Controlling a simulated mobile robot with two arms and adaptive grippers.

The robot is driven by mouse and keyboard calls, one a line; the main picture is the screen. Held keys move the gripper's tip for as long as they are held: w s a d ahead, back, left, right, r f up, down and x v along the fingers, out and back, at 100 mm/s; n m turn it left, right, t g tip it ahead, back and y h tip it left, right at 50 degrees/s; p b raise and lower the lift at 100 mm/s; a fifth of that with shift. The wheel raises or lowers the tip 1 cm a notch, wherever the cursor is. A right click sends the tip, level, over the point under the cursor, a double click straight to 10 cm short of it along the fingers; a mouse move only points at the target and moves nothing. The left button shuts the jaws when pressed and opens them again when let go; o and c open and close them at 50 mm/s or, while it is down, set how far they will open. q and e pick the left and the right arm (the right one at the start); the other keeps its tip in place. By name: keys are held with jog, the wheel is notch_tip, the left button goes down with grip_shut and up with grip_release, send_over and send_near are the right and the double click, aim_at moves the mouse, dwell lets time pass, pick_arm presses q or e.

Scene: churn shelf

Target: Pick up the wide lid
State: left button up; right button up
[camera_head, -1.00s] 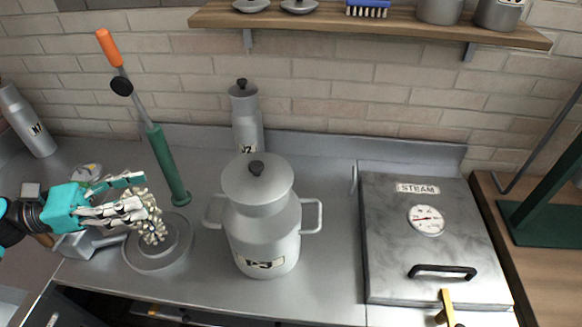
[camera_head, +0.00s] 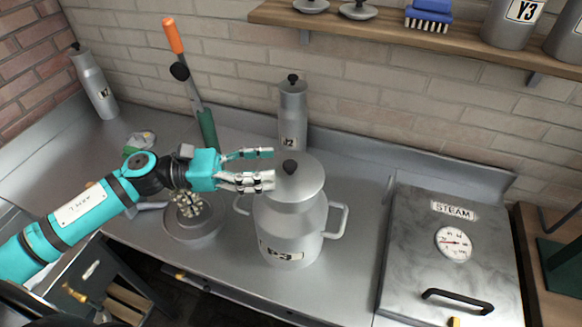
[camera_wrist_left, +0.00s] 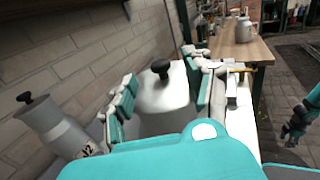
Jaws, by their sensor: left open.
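The wide lid (camera_head: 304,185) is a grey domed lid with a black knob (camera_head: 290,167). It sits on the large two-handled churn (camera_head: 290,228) on the steel counter. My left gripper (camera_head: 268,168) is open and empty, with its fingertips at the left side of the lid near the knob. In the left wrist view the lid (camera_wrist_left: 163,95) and its knob show ahead, between the spread fingers (camera_wrist_left: 166,88). Contact with the lid cannot be told. My right gripper (camera_wrist_left: 292,130) seems to show at the right edge of the wrist view, too small to read.
A narrow churn (camera_head: 292,115) stands behind the large one, against the brick wall. A steel steam box (camera_head: 450,275) is on the right. A shelf (camera_head: 400,37) hangs above.

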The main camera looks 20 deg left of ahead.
aim_at(291, 164)
pick_arm(q)
jog(key=shift+w+d, duration=0.1)
jog(key=shift+d, duration=0.1)
jog(key=shift+w+d+r+p, duration=0.1)
jog(key=shift+d+r+p, duration=0.05)
jog(key=shift+d+p, duration=0.15)
jog(key=p+x, duration=0.2)
jog(key=x, duration=0.1)
jog(key=shift+w+d, duration=0.2)
jog(key=shift+d, duration=0.1)
jog(key=shift+w+d, duration=0.15)
jog(key=shift+d, duration=0.25)
jog(key=shift+a, duration=0.1)
jog(key=shift+c, duration=0.2)
jog(key=c, duration=0.4)
grip_shut()
